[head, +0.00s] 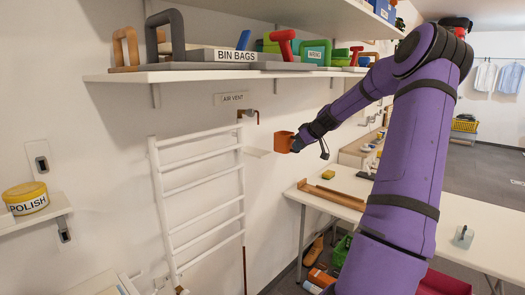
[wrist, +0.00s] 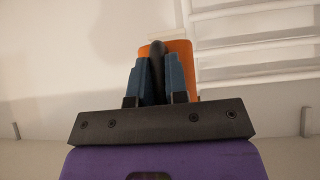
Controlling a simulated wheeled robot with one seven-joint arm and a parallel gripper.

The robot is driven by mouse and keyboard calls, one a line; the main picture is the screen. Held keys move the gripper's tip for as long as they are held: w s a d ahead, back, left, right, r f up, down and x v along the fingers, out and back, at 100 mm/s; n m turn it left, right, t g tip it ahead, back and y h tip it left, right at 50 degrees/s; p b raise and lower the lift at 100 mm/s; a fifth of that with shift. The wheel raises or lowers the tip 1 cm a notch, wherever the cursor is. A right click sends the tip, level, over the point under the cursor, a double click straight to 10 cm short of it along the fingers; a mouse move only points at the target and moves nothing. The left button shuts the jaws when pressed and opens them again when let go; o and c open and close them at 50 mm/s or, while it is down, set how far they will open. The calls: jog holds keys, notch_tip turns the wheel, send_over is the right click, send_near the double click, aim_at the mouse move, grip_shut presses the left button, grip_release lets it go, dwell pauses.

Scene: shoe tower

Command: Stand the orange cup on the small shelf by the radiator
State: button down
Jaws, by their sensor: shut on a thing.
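The orange cup (head: 283,142) is at the end of my outstretched arm, in the air near the wall. My gripper (head: 297,144) is shut on it. In the wrist view, the blue fingers of my gripper (wrist: 159,82) close on a dark upright part, perhaps the cup's handle, with the orange cup (wrist: 180,62) behind them. The small white shelf (head: 256,152) is on the wall just right of the radiator (head: 200,200). In the head view the cup appears just right of this shelf and slightly higher. I cannot tell the gap in depth.
A long wall shelf (head: 215,75) with bin bags and tools runs above. A white table (head: 335,198) stands to the right. Another shelf at left holds a polish tin (head: 26,198).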

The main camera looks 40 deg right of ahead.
aim_at(279, 133)
jog(key=w+f, duration=0.1)
jog(key=w, duration=0.7)
jog(key=w+f, duration=0.2)
jog(key=w, duration=0.7)
jog(key=shift+a+f, duration=0.2)
jog(key=shift+f, duration=0.1)
jog(key=shift+f, duration=0.15)
jog(key=c, duration=1.1)
grip_release()
jog(key=shift+v, duration=3.9)
jog(key=shift+w, duration=0.1)
